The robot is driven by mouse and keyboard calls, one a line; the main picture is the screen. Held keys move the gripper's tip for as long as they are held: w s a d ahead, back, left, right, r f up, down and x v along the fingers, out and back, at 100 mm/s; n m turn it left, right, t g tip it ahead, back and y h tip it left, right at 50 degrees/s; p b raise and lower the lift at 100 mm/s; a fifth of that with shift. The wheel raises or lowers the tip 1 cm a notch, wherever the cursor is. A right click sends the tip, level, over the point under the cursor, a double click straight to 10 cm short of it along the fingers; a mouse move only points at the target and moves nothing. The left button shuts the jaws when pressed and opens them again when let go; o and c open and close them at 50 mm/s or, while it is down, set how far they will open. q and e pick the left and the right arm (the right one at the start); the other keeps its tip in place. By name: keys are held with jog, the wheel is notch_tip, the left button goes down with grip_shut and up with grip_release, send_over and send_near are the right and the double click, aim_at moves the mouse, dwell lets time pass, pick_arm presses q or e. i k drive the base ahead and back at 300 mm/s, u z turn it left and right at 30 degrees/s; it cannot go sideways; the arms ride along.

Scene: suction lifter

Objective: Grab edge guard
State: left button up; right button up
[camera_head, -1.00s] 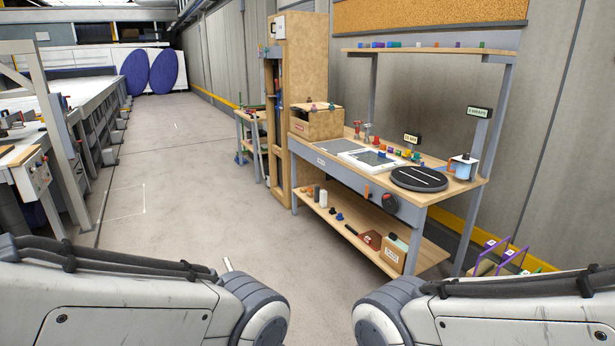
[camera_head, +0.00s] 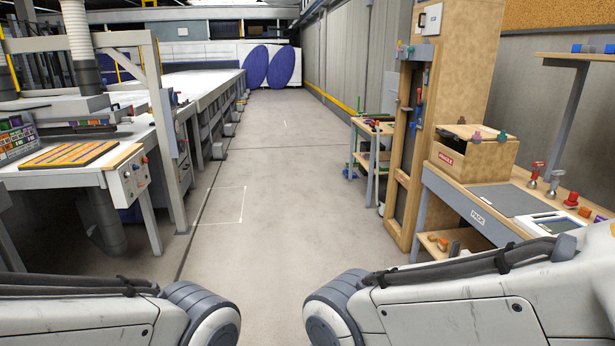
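I cannot make out an edge guard for certain in this view. Small coloured items stand on and around a cardboard box (camera_head: 470,160) on the pack bench at the right, too small to name surely. Only the upper links of my two arms show, at the bottom left and bottom right. Both grippers are out of the picture, so what they hold is hidden.
The pack bench (camera_head: 463,208) stands at the right, beside a tall wooden cabinet (camera_head: 462,60) and a small shelf cart (camera_head: 372,150). A long machine table (camera_head: 200,85) with a control box (camera_head: 128,180) lines the left. The grey floor aisle (camera_head: 285,180) between is clear.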

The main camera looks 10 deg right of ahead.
aim_at(443, 243)
jog(key=u, duration=0.1)
jog(key=i, duration=1.95)
jog(key=z, duration=0.55)
jog(key=i, duration=1.95)
jog(key=z, duration=0.6)
jog(key=i, duration=0.65)
jog(key=z, duration=0.25)
